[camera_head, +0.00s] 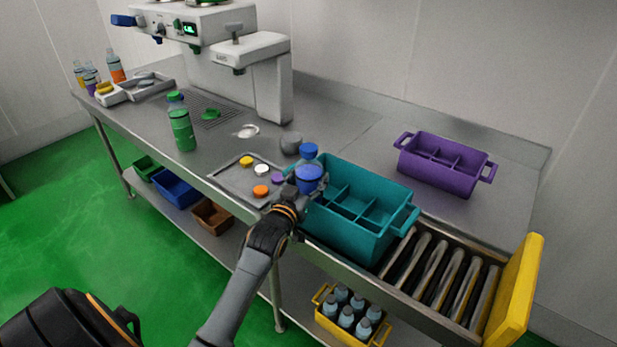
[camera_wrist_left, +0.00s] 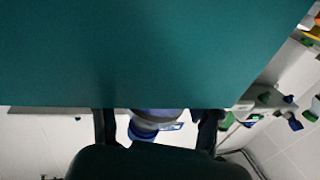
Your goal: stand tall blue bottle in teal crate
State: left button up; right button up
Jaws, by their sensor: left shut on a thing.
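The tall blue bottle (camera_head: 308,178) has a blue cap and looks upright at the left end of the teal crate (camera_head: 345,232). My left gripper (camera_head: 307,191) is shut on this bottle. In the left wrist view, part of the bottle (camera_wrist_left: 150,128) shows between the two dark fingers (camera_wrist_left: 157,124); the rest is hidden. The teal crate's plain wall (camera_wrist_left: 140,55) fills the top of that view, close to the gripper. The crate has several compartments, and those I can see look empty. I cannot tell whether the bottle touches the crate. My right gripper is not in view.
A grey tray (camera_head: 231,176) with coloured caps lies left of the crate. A green bottle (camera_head: 182,130) stands farther left. A purple crate (camera_head: 443,167) sits behind to the right. Rollers (camera_head: 437,272) and a yellow end plate (camera_head: 515,292) lie right of the teal crate.

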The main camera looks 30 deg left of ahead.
pick_arm(q)
jog(key=shift+r, duration=0.15)
jog(key=o, duration=1.7)
jog(key=shift+f, duration=0.25)
jog(key=shift+r, duration=0.1)
jog(key=shift+s, duration=0.2)
jog(key=s, duration=0.3)
jog(key=s+d+b, duration=0.1)
jog(key=s, duration=0.3)
jog(key=s+d, duration=0.1)
jog(key=s, duration=0.3)
jog(key=shift+s+d+r+b, duration=0.1)
jog(key=shift+s+d+b, duration=0.1)
jog(key=shift+s+b, duration=0.1)
jog(key=shift+w, duration=0.1)
